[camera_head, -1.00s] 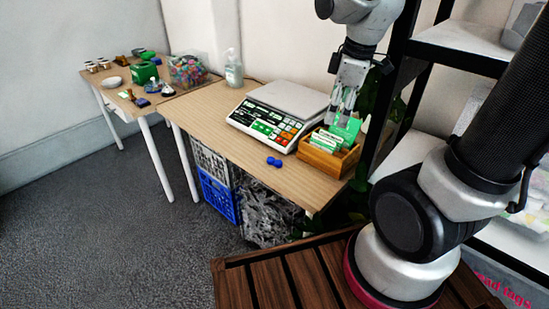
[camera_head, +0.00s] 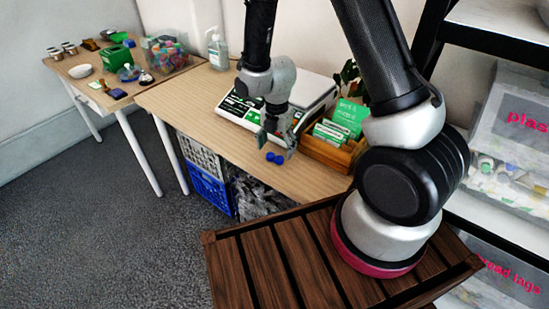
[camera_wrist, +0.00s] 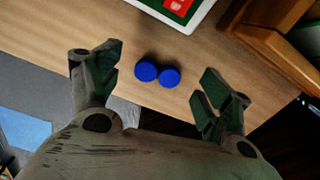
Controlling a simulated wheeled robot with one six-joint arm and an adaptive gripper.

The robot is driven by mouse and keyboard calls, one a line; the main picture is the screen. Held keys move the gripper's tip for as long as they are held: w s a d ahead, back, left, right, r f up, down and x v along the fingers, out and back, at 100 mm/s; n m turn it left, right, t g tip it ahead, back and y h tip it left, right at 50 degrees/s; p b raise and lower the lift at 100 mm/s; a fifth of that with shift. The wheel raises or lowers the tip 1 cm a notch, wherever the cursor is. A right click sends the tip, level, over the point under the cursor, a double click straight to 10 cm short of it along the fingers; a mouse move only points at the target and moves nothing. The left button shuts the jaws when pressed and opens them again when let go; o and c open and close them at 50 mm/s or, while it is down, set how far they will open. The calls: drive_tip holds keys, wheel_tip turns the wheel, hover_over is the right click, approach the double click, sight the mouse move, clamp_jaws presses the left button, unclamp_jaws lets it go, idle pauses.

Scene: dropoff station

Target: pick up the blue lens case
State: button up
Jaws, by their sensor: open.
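The blue lens case (camera_head: 275,158), two joined round blue caps, lies on the wooden table near its front edge. In the wrist view the lens case (camera_wrist: 157,74) shows between and beyond my two fingertips, with bare tabletop around it. My gripper (camera_head: 275,142) is open and empty, just above the lens case in the head view. In the wrist view my gripper (camera_wrist: 160,82) has its fingers spread on both sides of the case. I cannot tell the exact height of the fingertips over the table.
A scale (camera_head: 310,92) stands behind the lens case, partly hidden by my arm. A wooden box (camera_head: 328,152) with green and white cards stands to its right. The table (camera_head: 185,105) is clear to the left. Crates (camera_head: 208,190) stand on the floor below.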

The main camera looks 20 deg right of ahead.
wheel_tip(320, 180, down, 3)
drive_tip(key=shift+r, duration=0.2)
drive_tip(key=c, duration=0.8)
drive_tip(key=shift+r, duration=0.15)
